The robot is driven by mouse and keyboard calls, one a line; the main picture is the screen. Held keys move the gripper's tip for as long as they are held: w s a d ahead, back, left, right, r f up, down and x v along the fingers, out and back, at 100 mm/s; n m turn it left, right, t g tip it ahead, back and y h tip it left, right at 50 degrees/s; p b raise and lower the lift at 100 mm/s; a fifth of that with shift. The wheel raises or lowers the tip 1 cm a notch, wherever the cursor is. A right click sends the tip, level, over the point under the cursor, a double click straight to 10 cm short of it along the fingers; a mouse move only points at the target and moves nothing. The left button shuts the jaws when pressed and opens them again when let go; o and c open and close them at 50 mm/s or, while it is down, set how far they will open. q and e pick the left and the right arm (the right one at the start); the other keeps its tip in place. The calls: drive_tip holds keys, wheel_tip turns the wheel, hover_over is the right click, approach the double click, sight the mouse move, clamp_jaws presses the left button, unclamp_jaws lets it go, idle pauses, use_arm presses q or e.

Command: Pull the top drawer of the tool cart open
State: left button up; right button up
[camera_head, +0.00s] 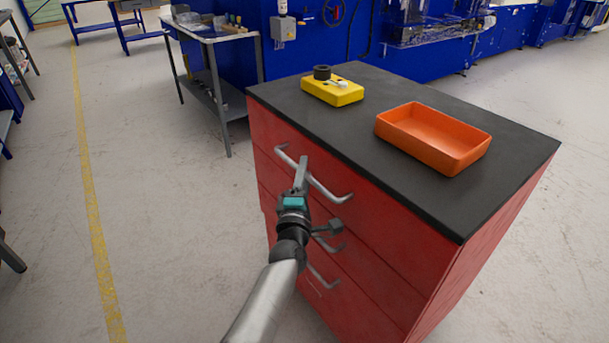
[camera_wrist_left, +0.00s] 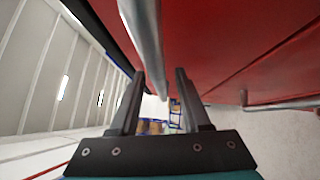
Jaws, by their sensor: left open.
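The red tool cart (camera_head: 390,255) stands in the middle right of the head view with a dark top. Its top drawer (camera_head: 368,208) looks closed, flush with the drawers below. The top drawer's grey bar handle (camera_head: 329,191) runs across its front. My left gripper (camera_head: 302,163) is at this handle, near its middle, and hides part of it. In the left wrist view the open fingers (camera_wrist_left: 160,80) point toward the handle bar (camera_wrist_left: 145,45), which lies between or just beyond their tips; contact cannot be told. My right gripper is not in view.
On the cart top are an orange tray (camera_head: 445,155) and a yellow block (camera_head: 332,92) with a black round piece (camera_head: 322,73) on it. Lower handles (camera_head: 322,279) stick out beneath. A workbench (camera_head: 213,36) stands behind left. The floor left of the cart is clear.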

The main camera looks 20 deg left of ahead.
use_arm(q)
clamp_jaws()
idle(0.3)
idle(1.1)
